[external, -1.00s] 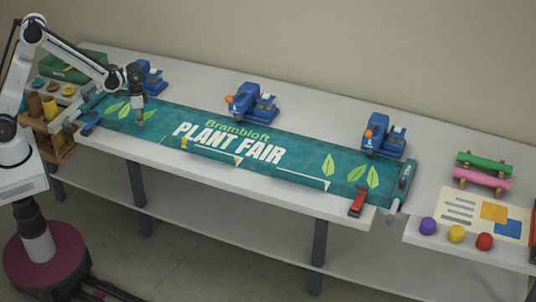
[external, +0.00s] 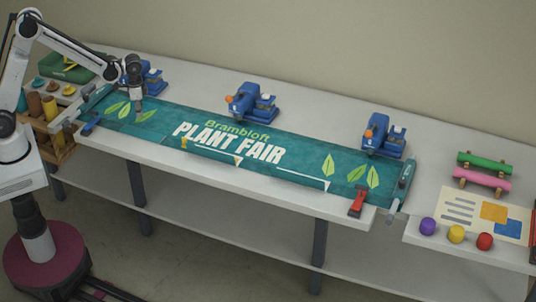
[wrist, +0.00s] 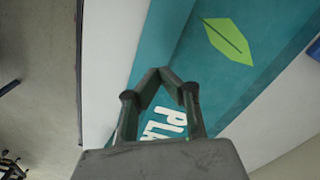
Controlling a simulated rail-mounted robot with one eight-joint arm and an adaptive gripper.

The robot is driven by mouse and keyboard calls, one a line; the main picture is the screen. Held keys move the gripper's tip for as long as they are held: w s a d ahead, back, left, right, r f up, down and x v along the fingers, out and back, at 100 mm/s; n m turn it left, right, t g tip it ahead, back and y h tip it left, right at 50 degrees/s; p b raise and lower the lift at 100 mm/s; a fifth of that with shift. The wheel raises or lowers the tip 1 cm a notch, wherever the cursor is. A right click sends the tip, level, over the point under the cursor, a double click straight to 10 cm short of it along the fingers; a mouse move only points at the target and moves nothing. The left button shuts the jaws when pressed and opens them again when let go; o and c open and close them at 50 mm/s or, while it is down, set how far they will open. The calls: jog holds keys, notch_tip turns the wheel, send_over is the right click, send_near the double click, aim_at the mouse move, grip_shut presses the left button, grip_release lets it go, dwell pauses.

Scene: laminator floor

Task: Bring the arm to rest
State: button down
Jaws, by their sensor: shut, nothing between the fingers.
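My gripper (external: 138,113) is shut and empty over the left part of the teal banner (external: 290,158), close to its leaf prints. In the wrist view the closed fingertips (wrist: 158,73) stand over the banner (wrist: 212,75), with a green leaf print and part of the white lettering in sight. I cannot tell whether the fingertips touch the banner. The banner lies along the white table and reads "Brambloft Plant Fair".
Several blue devices (external: 252,103) stand along the table's back. A red clamp (external: 358,202) sits at the front right edge and a blue one (external: 92,124) at the left. A wooden rack (external: 55,145) stands at the left end. Coloured balls (external: 456,233) lie on the right table.

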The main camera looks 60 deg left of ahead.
jog(key=s+a+r+n+t, duration=0.1)
jog(key=s+a+r, duration=0.1)
jog(key=s+r, duration=0.15)
jog(key=s+a+r+t, duration=0.1)
jog(key=s+a+r, duration=0.1)
jog(key=r, duration=0.3)
jog(key=s+a+r+n+t, duration=0.1)
jog(key=s+a+r+t, duration=0.1)
jog(key=s, duration=0.8)
jog(key=s+a+r+n+t, duration=0.2)
jog(key=s+a+r, duration=0.3)
jog(key=s, duration=0.5)
jog(key=shift+s+n+t, duration=0.3)
jog(key=shift+s+t, duration=0.1)
jog(key=shift+t, duration=0.2)
